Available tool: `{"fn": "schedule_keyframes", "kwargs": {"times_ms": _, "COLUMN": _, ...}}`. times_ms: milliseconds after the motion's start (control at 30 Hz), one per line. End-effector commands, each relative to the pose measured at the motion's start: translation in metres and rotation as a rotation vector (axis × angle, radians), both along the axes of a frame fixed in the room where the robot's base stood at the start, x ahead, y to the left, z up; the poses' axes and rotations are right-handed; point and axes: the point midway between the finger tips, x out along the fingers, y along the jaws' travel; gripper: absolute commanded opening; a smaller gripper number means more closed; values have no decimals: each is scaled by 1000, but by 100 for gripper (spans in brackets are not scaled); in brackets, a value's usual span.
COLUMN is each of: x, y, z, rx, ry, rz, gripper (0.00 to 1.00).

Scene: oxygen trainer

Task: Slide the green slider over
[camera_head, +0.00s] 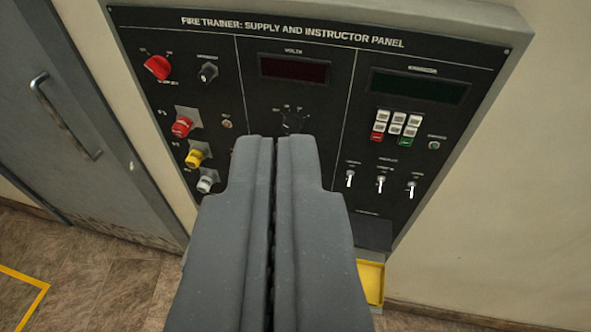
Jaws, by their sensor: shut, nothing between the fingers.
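My gripper (277,140) fills the lower middle of the view. Its two dark grey fingers are shut, with only a thin dark line between them. The fingertips overlap the lower middle of a black wall panel (330,100) titled "Fire Trainer: Supply and Instructor Panel". I cannot tell whether they touch it. No green slider can be made out. The fingers hide part of the panel's lower middle.
Red knobs (157,67), a yellow knob (195,158) and a grey knob (207,182) stick out at the panel's left. Toggle switches (381,183) sit at the lower right. A yellow tray (371,281) lies below. A grey door (75,110) with a handle stands left.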

Motion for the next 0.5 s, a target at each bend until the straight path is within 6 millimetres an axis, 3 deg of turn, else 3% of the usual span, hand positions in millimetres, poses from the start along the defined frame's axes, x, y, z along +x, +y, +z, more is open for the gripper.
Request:
{"fn": "schedule_keyframes", "kwargs": {"times_ms": 167, "x": 6, "y": 1, "z": -7, "rx": -48, "ry": 5, "rz": -1, "gripper": 0}}
{"fn": "schedule_keyframes", "kwargs": {"times_ms": 267, "x": 21, "y": 2, "z": -25, "rx": -171, "ry": 16, "rz": -2, "gripper": 0}}
{"fn": "schedule_keyframes", "kwargs": {"times_ms": 500, "x": 79, "y": 8, "z": -101, "rx": -719, "ry": 88, "rz": 34, "gripper": 0}}
